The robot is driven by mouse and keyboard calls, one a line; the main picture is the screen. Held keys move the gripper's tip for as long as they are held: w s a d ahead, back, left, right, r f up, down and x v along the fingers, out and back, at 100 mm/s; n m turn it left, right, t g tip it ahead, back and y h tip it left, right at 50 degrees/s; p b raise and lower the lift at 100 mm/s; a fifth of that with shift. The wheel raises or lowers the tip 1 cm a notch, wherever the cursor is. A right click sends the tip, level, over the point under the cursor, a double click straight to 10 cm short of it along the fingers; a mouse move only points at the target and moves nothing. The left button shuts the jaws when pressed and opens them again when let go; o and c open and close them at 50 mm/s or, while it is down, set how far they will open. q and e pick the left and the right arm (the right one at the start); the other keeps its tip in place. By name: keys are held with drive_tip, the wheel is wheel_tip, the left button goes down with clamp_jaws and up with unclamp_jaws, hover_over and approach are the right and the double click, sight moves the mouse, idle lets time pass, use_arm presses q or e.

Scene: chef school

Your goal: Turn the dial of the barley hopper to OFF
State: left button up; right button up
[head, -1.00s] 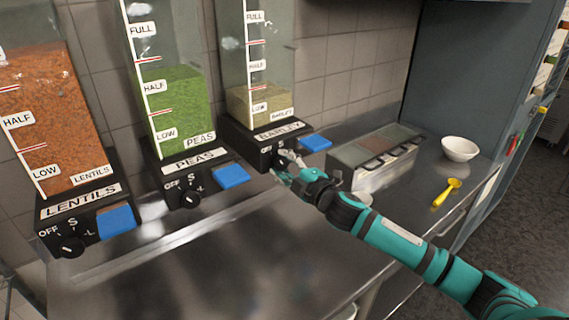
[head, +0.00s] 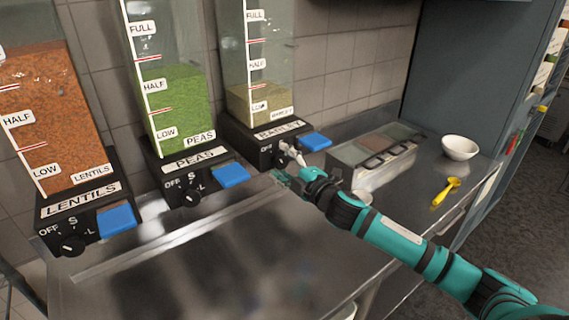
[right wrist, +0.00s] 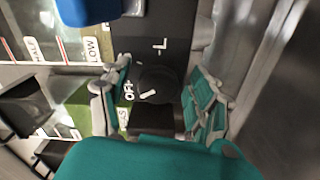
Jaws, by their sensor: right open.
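The barley hopper (head: 260,105) is a clear bin with pale grain on a black base (head: 252,146) labelled BARLEY. My right gripper (head: 289,168) is at the front of this base, over the dial area. In the right wrist view, the black dial (right wrist: 158,85) sits between the two spread fingers of my right gripper (right wrist: 160,98). The fingers are open, one on each side of it; contact is unclear. The S mark is not clearly visible. My left gripper is not in view.
A blue lever (head: 315,141) sticks out right of the barley dial. The peas hopper (head: 180,110) and lentils hopper (head: 45,120) stand to the left. A metal box with compartments (head: 345,157), a white bowl (head: 459,148) and a yellow spoon (head: 446,191) are on the right.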

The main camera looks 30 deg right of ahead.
drive_tip(key=shift+s, duration=0.25)
drive_tip(key=s+d, duration=0.1)
drive_tip(key=s, duration=1)
drive_tip(key=shift+s+d, duration=0.2)
drive_tip(key=shift+d, duration=0.1)
